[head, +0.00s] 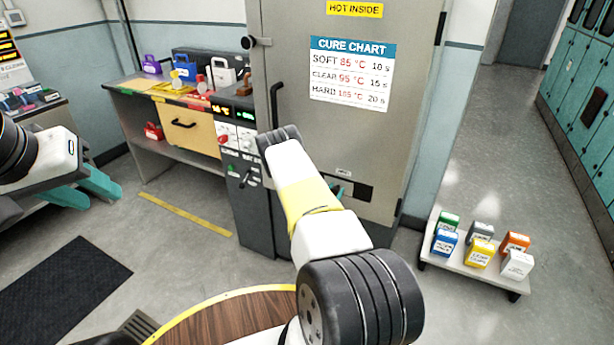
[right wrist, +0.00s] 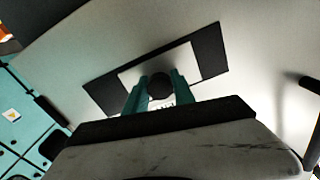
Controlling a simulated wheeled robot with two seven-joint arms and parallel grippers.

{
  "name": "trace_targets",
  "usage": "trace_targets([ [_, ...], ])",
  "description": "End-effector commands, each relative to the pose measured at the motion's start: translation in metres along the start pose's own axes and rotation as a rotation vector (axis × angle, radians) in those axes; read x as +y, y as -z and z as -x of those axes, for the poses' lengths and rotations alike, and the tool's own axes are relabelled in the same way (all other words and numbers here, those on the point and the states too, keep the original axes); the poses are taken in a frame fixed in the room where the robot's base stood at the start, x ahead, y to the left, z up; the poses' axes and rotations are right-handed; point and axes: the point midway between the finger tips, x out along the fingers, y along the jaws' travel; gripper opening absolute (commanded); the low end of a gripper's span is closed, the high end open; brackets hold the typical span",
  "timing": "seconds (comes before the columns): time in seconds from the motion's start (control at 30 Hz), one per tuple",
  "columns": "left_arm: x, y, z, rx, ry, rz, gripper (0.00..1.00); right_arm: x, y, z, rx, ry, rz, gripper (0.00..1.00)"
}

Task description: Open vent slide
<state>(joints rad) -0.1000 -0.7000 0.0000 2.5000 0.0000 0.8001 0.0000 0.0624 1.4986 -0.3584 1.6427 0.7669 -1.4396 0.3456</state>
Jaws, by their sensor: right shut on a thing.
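The vent slide is a pale plate (right wrist: 137,74) in a dark slot (right wrist: 209,50) low on the grey cabinet door. In the right wrist view, dark slot shows at both ends of the plate. My right gripper (right wrist: 160,92) is shut on the slide's round black knob (right wrist: 160,80), one teal finger on each side. In the head view, my right arm hides most of the slide, and the dark slot (head: 363,193) shows just right of the gripper. My left gripper (head: 88,188) is open and empty at the left, far from the door.
The grey cabinet (head: 300,90) bears a cure chart (head: 352,73) and a black door handle (head: 274,105). A control unit (head: 238,140) and workbench (head: 130,95) stand to its left. A low cart (head: 462,262) with several coloured boxes stands at right. A round wooden table (head: 225,325) is in front.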

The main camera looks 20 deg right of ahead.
Motion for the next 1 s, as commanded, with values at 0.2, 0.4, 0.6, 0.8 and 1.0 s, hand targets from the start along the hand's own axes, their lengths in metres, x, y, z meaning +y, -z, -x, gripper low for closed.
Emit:
trace_targets([
  [0.2, 0.0, 0.0, 0.0, 0.0, 0.0, 0.0, 0.36, 0.053, 0.011, -0.001, 0.001, -0.004, 0.004, 0.0],
  [0.4, 0.0, 0.0, 0.0, 0.0, 0.0, 0.0, 0.36, 0.067, 0.014, 0.0, 0.0, -0.003, 0.001, 0.0],
  [0.6, 0.0, 0.0, 0.0, 0.0, 0.0, 0.0, 0.36, 0.069, 0.014, 0.0, 0.001, -0.005, 0.001, 0.0],
  [0.8, 0.0, 0.0, 0.0, 0.0, 0.0, 0.0, 0.36, 0.068, 0.014, 0.0, 0.001, -0.005, 0.002, 0.52],
  [1.0, 0.0, 0.0, 0.0, 0.0, 0.0, 0.0, 0.36, 0.067, 0.013, 0.0, 0.0, -0.003, 0.001, 0.52],
])
